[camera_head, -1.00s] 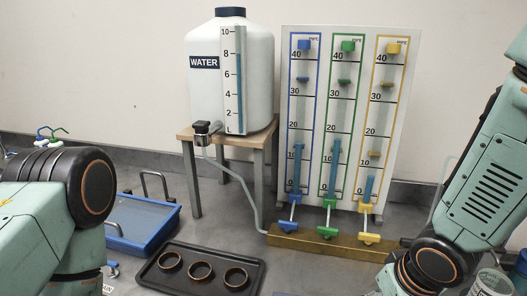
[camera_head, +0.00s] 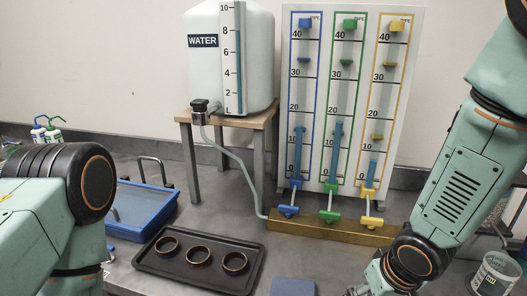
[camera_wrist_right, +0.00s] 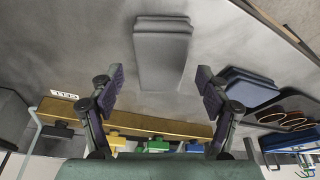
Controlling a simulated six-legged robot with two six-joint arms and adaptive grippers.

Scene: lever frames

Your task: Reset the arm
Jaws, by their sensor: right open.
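My right arm (camera_head: 455,185) comes down from the upper right in the head view, its wrist near the bottom edge. The right gripper shows in the wrist view (camera_wrist_right: 160,88), with its two dark fingers wide apart and nothing between them. A grey pad (camera_wrist_right: 163,55) lies beyond the fingertips on the floor-like surface. My left arm (camera_head: 60,200) shows at the left of the head view; its gripper is out of frame. Blue (camera_head: 289,210), green (camera_head: 330,216) and yellow (camera_head: 371,221) levers stick out of a brass bar (camera_head: 345,232) below the gauge board (camera_head: 405,90).
A water tank (camera_head: 205,70) stands on a small wooden table (camera_head: 185,117). A black tray (camera_head: 165,262) holds three rings. A blue tray (camera_head: 125,232) is at the left, a blue-grey pad (camera_head: 293,287) at the bottom edge, and a white bucket (camera_head: 495,272) at the lower right.

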